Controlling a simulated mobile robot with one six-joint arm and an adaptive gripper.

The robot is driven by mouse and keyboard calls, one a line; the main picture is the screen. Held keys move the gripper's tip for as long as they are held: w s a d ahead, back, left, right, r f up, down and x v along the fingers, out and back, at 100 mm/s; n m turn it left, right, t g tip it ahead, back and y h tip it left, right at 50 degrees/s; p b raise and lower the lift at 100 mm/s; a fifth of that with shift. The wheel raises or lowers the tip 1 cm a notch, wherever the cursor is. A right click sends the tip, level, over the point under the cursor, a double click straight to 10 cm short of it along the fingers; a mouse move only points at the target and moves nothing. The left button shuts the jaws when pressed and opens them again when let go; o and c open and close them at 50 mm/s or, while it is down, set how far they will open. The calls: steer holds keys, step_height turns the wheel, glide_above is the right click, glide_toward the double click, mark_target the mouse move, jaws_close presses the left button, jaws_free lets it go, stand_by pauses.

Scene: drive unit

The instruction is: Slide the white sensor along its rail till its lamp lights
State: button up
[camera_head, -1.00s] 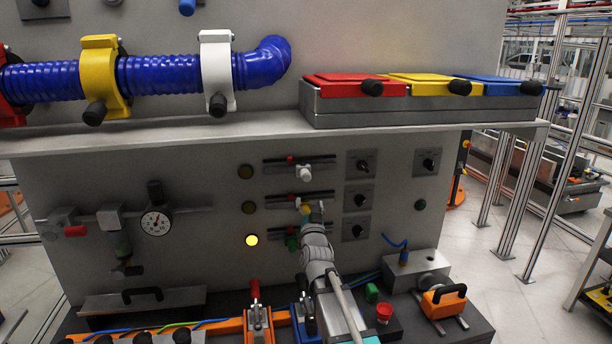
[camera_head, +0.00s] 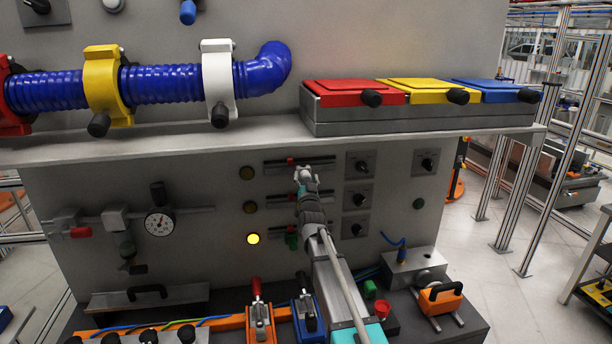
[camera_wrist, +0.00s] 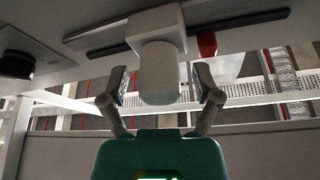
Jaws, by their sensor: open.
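The white sensor (camera_head: 303,172) sits on the top rail (camera_head: 322,160) of the panel, right of a red mark (camera_head: 290,161). In the wrist view its white knob (camera_wrist: 158,72) points down between my fingers. My gripper (camera_wrist: 160,90) is open around the knob, one finger on each side, with a gap visible on both sides. In the head view my arm hides the lower part of the sensor. The lamp (camera_head: 247,173) left of the top rail is dark. In the wrist view a red block (camera_wrist: 207,44) is beside the sensor on the right.
Below, the middle lamp (camera_head: 250,207) is dark and the lowest lamp (camera_head: 253,239) glows yellow. My arm covers much of the lower rails. Dark knobs (camera_head: 360,165) stand to the right. A shelf (camera_head: 150,142) juts out above.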

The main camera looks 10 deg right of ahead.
steer(key=shift+w, duration=0.1)
jaws_close()
stand_by(0.4)
steer(key=shift+d, duration=0.1)
